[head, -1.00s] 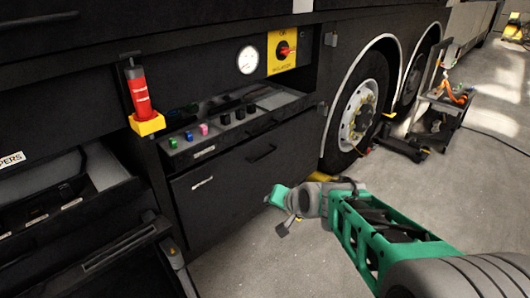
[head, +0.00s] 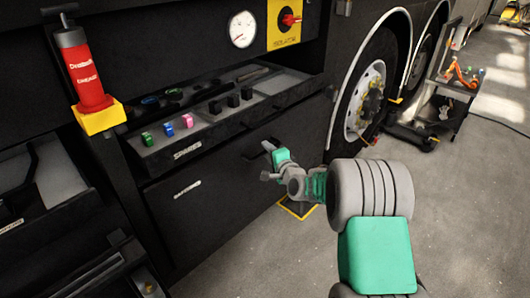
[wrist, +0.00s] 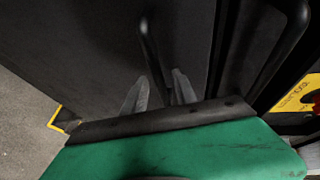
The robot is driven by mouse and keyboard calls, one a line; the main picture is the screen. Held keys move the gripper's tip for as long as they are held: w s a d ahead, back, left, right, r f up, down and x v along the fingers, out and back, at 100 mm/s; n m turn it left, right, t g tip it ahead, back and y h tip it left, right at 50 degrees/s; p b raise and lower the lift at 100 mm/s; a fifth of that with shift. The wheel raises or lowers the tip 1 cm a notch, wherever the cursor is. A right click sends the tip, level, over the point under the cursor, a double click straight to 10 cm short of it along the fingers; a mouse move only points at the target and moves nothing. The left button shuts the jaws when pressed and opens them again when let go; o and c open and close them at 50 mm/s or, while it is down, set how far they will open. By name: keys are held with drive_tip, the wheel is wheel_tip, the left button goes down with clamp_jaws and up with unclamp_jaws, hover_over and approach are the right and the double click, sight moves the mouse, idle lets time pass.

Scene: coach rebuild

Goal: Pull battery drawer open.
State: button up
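The battery drawer (head: 215,195) is the wide black front low on the coach side, with a small white label that is hard to read. It looks shut, flush with the frame. Its dark bar handle (wrist: 150,50) shows in the wrist view; in the head view my gripper partly covers it.
Above, an open tray drawer (head: 160,158) holds several coloured and black parts and juts out over the handle. A red cylinder (head: 82,70) stands in a yellow holder at left. A wheel (head: 368,100) and a tool cart (head: 447,105) are at right.

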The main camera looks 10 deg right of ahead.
drive_tip(key=shift+w+a+f, duration=0.1)
drive_tip(key=shift+w+a, duration=0.05)
drive_tip(key=shift+w, duration=0.25)
clamp_jaws()
drive_tip(key=shift+a, duration=0.15)
idle(1.0)
